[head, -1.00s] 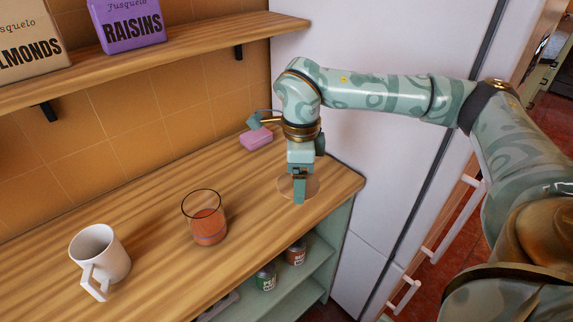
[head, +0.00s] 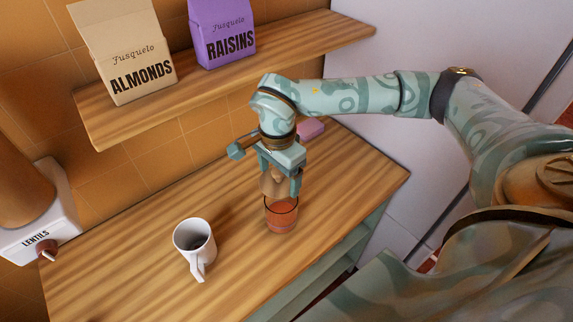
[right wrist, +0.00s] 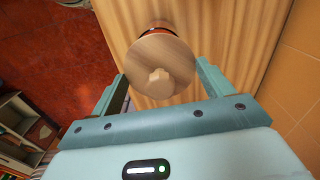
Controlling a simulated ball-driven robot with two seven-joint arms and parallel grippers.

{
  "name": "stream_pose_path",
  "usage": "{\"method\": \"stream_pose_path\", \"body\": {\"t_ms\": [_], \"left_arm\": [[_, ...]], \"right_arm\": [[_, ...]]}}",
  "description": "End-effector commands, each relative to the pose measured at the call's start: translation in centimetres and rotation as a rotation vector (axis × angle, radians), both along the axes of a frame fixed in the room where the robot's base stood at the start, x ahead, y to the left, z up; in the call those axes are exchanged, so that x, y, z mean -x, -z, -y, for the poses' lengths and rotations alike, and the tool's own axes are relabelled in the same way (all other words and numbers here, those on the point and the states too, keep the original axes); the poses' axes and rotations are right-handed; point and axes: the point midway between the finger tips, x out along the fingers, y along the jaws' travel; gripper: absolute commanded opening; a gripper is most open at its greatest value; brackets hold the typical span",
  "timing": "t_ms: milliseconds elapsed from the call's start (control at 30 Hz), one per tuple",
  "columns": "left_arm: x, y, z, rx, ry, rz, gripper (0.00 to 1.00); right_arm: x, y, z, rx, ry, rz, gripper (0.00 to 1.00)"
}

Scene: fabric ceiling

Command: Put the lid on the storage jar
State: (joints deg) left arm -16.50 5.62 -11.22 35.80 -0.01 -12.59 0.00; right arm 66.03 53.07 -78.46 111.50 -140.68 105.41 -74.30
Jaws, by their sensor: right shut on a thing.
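The storage jar (head: 281,222) is clear glass with reddish-orange contents and stands upright on the wooden counter in the head view. My right gripper (head: 279,186) is above it, pointing down. It is shut on the round wooden lid (head: 272,184), which shows between the fingers just over the jar. In the right wrist view the lid (right wrist: 152,55) is a pale disc with a small knob, held between the fingers (right wrist: 159,75). The jar's reddish part (right wrist: 160,27) shows beyond the lid's edge. I cannot tell whether lid and rim touch. My left gripper is not in view.
A white mug (head: 195,246) stands left of the jar. A pink block (head: 311,130) lies behind the gripper. A shelf (head: 230,68) above holds almond and raisin bags. A white lentils container (head: 45,225) is at far left. The front counter is clear.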

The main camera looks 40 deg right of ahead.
Motion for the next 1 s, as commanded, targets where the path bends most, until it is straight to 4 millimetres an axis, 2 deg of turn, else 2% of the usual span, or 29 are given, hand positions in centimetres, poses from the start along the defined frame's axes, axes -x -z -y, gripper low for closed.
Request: {"method": "stream_pose_path", "body": {"t_ms": [100,333,700,1000], "left_arm": [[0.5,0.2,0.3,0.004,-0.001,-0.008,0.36],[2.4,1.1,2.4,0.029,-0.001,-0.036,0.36],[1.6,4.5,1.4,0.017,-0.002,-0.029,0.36],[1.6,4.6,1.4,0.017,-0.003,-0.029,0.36]], "right_arm": [[-0.2,0.1,0.0,-0.001,-0.068,0.001,0.58],[-0.2,1.0,0.0,-0.002,-0.097,0.000,0.58],[-0.2,4.8,0.1,-0.001,-0.094,-0.002,0.58],[-0.2,5.6,0.0,-0.001,-0.093,0.001,0.58]]}}
